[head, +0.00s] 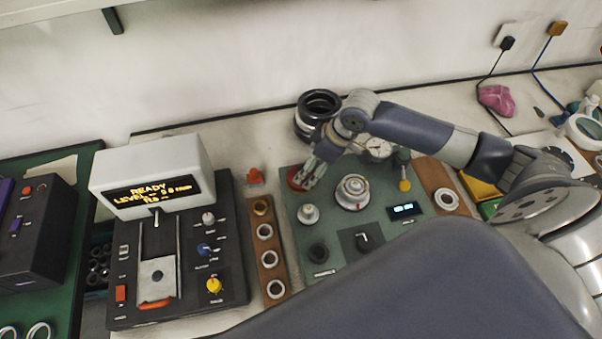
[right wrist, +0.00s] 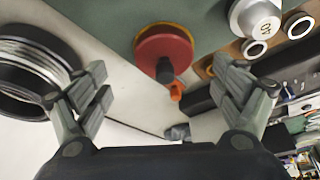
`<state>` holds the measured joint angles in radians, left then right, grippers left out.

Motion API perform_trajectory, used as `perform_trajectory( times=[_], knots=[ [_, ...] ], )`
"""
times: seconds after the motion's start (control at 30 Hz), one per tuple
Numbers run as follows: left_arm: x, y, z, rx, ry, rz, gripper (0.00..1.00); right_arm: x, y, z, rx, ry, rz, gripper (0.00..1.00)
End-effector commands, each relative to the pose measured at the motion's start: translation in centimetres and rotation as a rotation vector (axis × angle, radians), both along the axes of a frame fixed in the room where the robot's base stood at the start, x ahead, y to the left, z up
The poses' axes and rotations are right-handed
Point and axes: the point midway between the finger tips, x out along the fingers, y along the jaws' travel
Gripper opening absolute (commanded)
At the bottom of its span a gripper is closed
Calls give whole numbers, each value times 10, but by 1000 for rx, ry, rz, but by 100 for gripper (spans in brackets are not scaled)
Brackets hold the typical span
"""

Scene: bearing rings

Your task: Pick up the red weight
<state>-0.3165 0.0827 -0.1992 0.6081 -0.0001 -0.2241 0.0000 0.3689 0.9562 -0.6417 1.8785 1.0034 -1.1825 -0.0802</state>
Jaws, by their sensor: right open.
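The red weight is a round red disc with a dark knob (right wrist: 165,52). It sits on the green panel (right wrist: 110,15) of the instrument, close to its edge. In the head view the red weight (head: 294,179) is partly hidden behind my right gripper (head: 308,176). In the right wrist view my right gripper (right wrist: 165,90) is open and empty. The weight shows between and beyond its two fingers, apart from both. My left gripper is in neither view.
A stack of black and silver rings (head: 318,108) stands behind the gripper, close to a finger in the wrist view (right wrist: 28,65). A silver weight (head: 352,192) and a smaller silver knob (head: 308,214) are on the panel. A small orange object (head: 255,177) lies to the left.

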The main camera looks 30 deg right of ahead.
Motion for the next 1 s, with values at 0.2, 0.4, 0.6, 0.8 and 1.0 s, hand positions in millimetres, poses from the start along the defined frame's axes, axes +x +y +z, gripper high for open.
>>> perform_trajectory(
  times=[0.2, 0.4, 0.6, 0.8, 1.0],
  knots=[
    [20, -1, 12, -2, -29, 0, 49, 4, 11, -14, 3, 4, 0, 89],
    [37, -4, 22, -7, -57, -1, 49, 12, 20, -40, 0, 2, -1, 89],
    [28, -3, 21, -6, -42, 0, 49, 15, 22, -49, -2, 0, 1, 89],
    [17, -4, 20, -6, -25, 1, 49, 15, 22, -49, -1, -1, 1, 82],
    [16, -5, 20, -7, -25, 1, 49, 15, 22, -49, -2, 0, 1, 37]
  ],
)
